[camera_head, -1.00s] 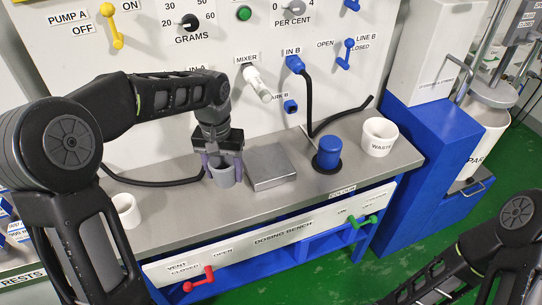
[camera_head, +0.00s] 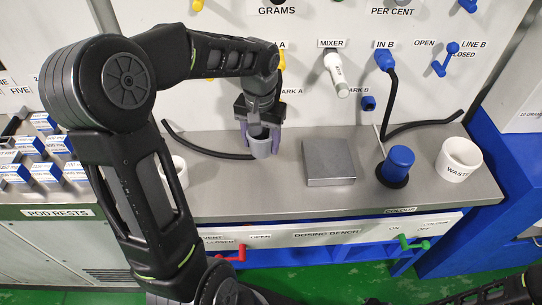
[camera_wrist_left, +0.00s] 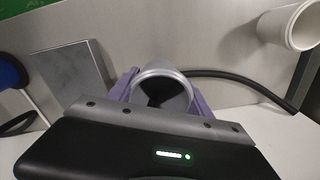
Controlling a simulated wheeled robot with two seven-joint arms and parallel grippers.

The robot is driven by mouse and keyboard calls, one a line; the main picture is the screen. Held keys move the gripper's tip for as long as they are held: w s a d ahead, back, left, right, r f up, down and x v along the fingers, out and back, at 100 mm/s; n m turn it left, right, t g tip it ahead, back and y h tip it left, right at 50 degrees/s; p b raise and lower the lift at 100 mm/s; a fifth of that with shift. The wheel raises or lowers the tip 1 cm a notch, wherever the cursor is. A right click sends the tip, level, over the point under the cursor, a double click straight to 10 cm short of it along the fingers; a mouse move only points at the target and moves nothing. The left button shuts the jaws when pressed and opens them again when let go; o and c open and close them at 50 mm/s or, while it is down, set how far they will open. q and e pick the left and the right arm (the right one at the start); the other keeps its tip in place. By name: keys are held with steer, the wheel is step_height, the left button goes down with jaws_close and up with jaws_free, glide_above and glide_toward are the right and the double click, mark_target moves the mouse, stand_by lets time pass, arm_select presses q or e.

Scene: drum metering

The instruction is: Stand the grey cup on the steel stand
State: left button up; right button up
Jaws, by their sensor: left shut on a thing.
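The grey cup (camera_head: 261,147) is upright between the two purple fingers of my left gripper (camera_head: 261,140), which is shut on it. In the left wrist view the cup (camera_wrist_left: 160,74) shows its open rim between the fingers. The steel stand (camera_head: 330,165) is a low square block on the bench, to the right of the cup and apart from it; it also shows in the left wrist view (camera_wrist_left: 72,75). I cannot tell whether the cup touches the bench. My right gripper is not in view; only part of my right arm shows at the bottom right.
A blue cup-shaped thing (camera_head: 397,162) and a white waste pot (camera_head: 459,158) stand right of the stand. A white cup (camera_head: 175,180) is partly behind my left arm. A black hose (camera_head: 195,147) lies behind the grey cup. The bench between cup and stand looks clear.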

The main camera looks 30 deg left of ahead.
mark_target(262, 166)
arm_select(q)
steer(key=shift+f, duration=1.45)
steer(key=shift+f, duration=1.9)
steer(key=shift+f, duration=0.1)
steer(key=o, duration=1.4)
step_height(262, 166, up, 12)
steer(key=shift+r, duration=0.15)
